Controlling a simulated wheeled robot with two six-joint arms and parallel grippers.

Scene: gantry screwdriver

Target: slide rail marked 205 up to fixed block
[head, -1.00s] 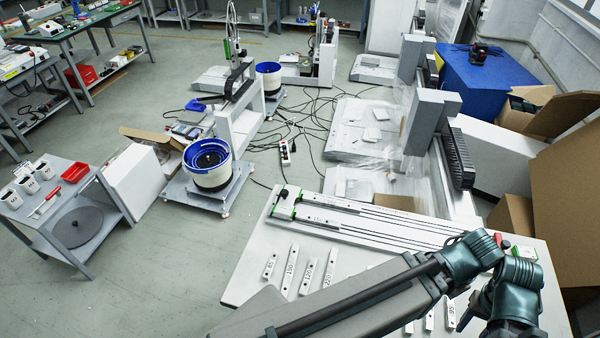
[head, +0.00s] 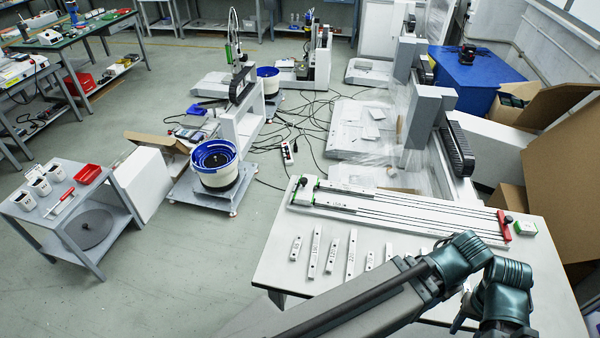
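A long white slide fixture (head: 400,213) with dark parallel rods lies across the back of the white table. Its left end has a green-edged block with a black knob (head: 301,182). Its right end has a red block with a black knob (head: 504,225). A pale rail strip (head: 348,189) sits in the fixture near the left block; I cannot read its mark. Several loose, marked bars, such as one long bar (head: 315,252), lie in front. None reads clearly as 205. My grey and teal arm links cross the front right. Neither gripper shows.
A small green-and-white box (head: 525,228) sits right of the red block. The white table (head: 277,262) has clear room at its left end. Cardboard boxes (head: 565,160) stand to the right. A blue-rimmed bowl feeder (head: 215,168) and cables lie beyond the table.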

